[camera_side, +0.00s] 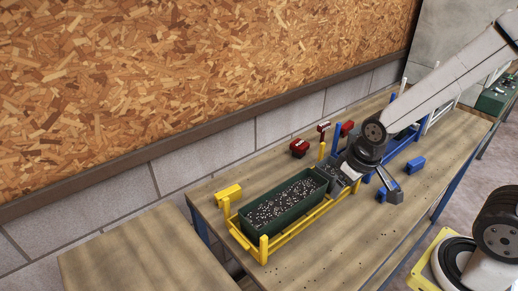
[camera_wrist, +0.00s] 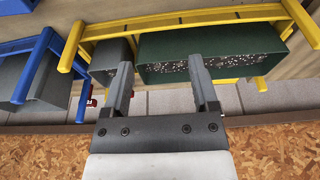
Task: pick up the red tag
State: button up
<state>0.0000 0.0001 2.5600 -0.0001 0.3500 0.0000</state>
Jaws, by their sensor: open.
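Several small red pieces lie along the wall side of the table: a dark red block (camera_side: 299,147), a red and white piece (camera_side: 323,126) and a red piece (camera_side: 347,128) by a blue post. I cannot tell which is the red tag. My arm hides part of the table in the side view.
A green box (camera_side: 284,204) of speckled dark soil sits in a yellow frame (camera_side: 290,236). A yellow block (camera_side: 229,193) is to its left. A blue frame (camera_side: 402,146) is behind my arm, and a blue block (camera_side: 415,165) is right of it. The table's front is mostly clear.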

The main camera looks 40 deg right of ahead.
notch_tip(320, 180, up, 5)
jog(key=n+g+h, duration=0.3)
jog(key=n+h, duration=1)
jog(key=n, duration=0.5)
send_over(320, 126)
jog(key=a, duration=0.5)
jog(key=shift+w+d+f, duration=0.1)
jog(key=shift+d+f, duration=0.25)
jog(key=shift+f, duration=1.45)
jog(key=shift+s+d+f, duration=0.1)
jog(key=shift+d+f, duration=0.25)
jog(key=shift+f, duration=1.5)
jog(key=shift+w+d+f, duration=0.1)
jog(key=shift+d+f, duration=0.25)
jog(key=shift+f, duration=1.45)
jog(key=shift+x, duration=2.55)
